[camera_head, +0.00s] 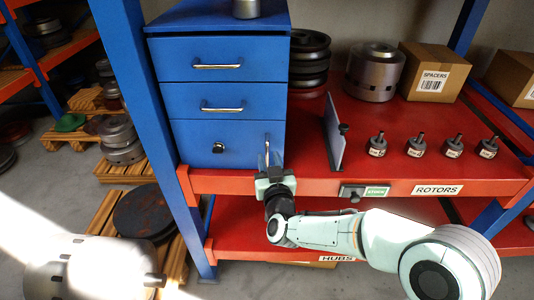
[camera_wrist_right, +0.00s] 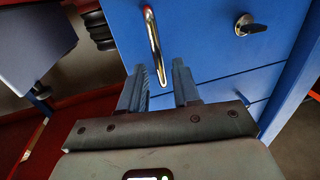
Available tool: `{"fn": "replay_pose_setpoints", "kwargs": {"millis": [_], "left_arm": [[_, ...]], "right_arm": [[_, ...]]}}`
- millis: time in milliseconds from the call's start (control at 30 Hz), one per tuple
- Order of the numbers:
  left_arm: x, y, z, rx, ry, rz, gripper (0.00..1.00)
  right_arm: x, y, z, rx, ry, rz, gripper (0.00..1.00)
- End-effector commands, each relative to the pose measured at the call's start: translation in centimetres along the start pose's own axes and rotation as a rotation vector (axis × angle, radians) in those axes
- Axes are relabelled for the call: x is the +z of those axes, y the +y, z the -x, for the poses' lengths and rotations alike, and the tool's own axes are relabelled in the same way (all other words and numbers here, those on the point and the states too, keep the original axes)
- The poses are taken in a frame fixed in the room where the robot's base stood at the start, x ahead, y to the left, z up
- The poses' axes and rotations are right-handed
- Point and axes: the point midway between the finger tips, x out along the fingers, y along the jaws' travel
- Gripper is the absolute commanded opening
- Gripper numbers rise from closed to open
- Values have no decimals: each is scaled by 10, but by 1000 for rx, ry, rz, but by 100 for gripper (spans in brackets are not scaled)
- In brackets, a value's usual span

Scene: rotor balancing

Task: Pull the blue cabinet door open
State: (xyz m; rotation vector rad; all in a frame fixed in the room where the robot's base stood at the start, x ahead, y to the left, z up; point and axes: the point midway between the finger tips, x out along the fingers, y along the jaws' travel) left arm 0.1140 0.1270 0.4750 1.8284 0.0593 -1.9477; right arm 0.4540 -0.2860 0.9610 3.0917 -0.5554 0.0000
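The blue cabinet (camera_head: 217,85) stands on the red shelf. Its door (camera_head: 240,142) is the lowest front panel and looks shut, flush with the drawers above. The door has an upright metal handle (camera_head: 267,145) at its right edge and a dark lock knob (camera_head: 218,148) at left. My right gripper (camera_head: 268,163) is at the handle's lower part, fingers toward the door. In the right wrist view the gripper (camera_wrist_right: 160,75) is open, and one end of the handle (camera_wrist_right: 153,40) appears between the fingers. I cannot tell whether they touch it. My left gripper is out of view.
A thin upright panel (camera_head: 334,135) stands on the shelf right of the door. Several small labelled rotors (camera_head: 415,147) sit further right. A blue post (camera_head: 150,110) rises at the cabinet's left. The red shelf edge (camera_head: 330,185) runs below the door.

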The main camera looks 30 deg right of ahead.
Motion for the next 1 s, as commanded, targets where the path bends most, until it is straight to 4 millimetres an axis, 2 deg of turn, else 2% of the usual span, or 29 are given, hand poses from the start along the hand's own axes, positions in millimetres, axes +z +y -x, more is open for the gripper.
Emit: {"fn": "replay_pose_setpoints", "kwargs": {"millis": [100,233,600,700,1000], "left_arm": [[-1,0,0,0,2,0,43],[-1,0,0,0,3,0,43],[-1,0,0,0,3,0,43],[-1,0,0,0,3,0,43],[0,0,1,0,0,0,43]], "right_arm": [[0,0,-19,0,0,0,32],[0,0,-30,-1,0,0,32],[0,0,-35,-1,0,0,32],[0,0,-35,-1,0,0,0],[0,-4,-34,2,-1,-1,0]]}}
